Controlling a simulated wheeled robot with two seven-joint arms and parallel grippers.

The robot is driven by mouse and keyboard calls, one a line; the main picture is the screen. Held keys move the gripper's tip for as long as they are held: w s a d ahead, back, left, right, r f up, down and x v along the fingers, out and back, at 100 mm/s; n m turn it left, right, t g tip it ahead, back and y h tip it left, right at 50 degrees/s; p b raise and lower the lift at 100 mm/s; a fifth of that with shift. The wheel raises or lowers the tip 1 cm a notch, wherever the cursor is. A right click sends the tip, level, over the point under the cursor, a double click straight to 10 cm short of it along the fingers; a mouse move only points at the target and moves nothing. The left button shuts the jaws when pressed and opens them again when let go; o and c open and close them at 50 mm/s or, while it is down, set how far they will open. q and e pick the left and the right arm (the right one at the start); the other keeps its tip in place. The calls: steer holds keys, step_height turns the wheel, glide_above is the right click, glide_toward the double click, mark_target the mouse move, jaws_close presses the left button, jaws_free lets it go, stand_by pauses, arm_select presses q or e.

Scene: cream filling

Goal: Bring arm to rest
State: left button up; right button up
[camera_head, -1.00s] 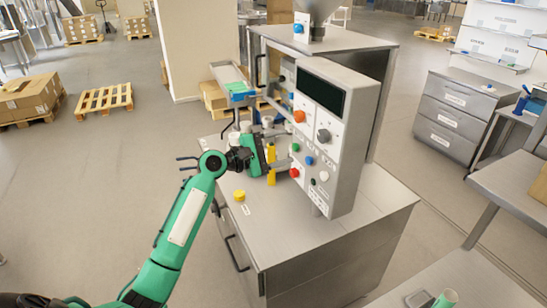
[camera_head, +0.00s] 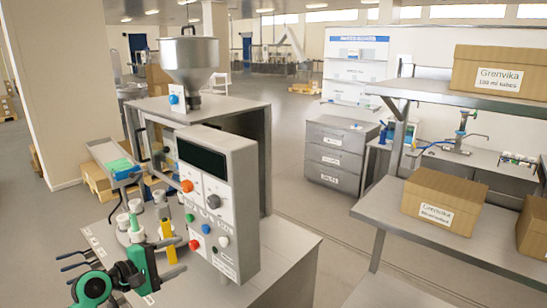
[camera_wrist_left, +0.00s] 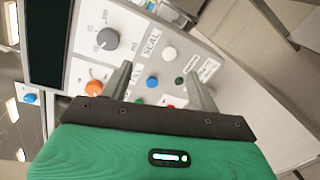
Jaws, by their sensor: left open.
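My left gripper (camera_head: 173,262), green and dark, is at the lower left in the head view, in front of the filling machine (camera_head: 220,215) with its grey control panel. Its two fingers are apart with nothing between them, as the left wrist view shows (camera_wrist_left: 160,82). Beyond the fingers there are panel knobs, an orange one (camera_wrist_left: 98,87) and a grey one (camera_wrist_left: 108,39), and a blue button (camera_wrist_left: 152,81). I cannot tell whether the fingers touch the panel. My right gripper is not in view.
A yellow upright piece (camera_head: 168,242) and white-topped parts (camera_head: 130,225) stand close to the gripper. A steel hopper (camera_head: 190,60) tops the machine. Shelving with cardboard boxes (camera_head: 440,200) stands at the right. Grey drawers (camera_head: 335,150) stand behind, with open floor between.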

arm_select(q)
steer(key=s+d+f+m+g+y, duration=0.2)
steer(key=s+d+f+m, duration=0.15)
steer(key=s+f, duration=0.4)
steer(key=s+d+f+m+g+y, duration=0.2)
steer(key=s+d+f+m+g, duration=0.15)
steer(key=s+f, duration=0.45)
steer(key=s+a+f+m+g+y, duration=0.1)
steer(key=s+f+m+g+y, duration=0.2)
steer(key=s, duration=0.7)
steer(key=s+a+f+m+y, duration=0.1)
steer(key=s+f+m+y, duration=0.25)
steer(key=s+m, duration=0.45)
steer(key=s+f+n+g+b, duration=0.2)
steer(key=s+f, duration=0.1)
steer(key=f, duration=3)
steer(key=s+a+f+b, duration=0.2)
steer(key=s+a+f, duration=0.1)
steer(key=s+f, duration=1.6)
step_height(320, 180, down, 3)
steer(key=shift+s+a+r+g, duration=0.15)
steer(key=shift+s+g, duration=0.15)
steer(key=shift+g, duration=0.15)
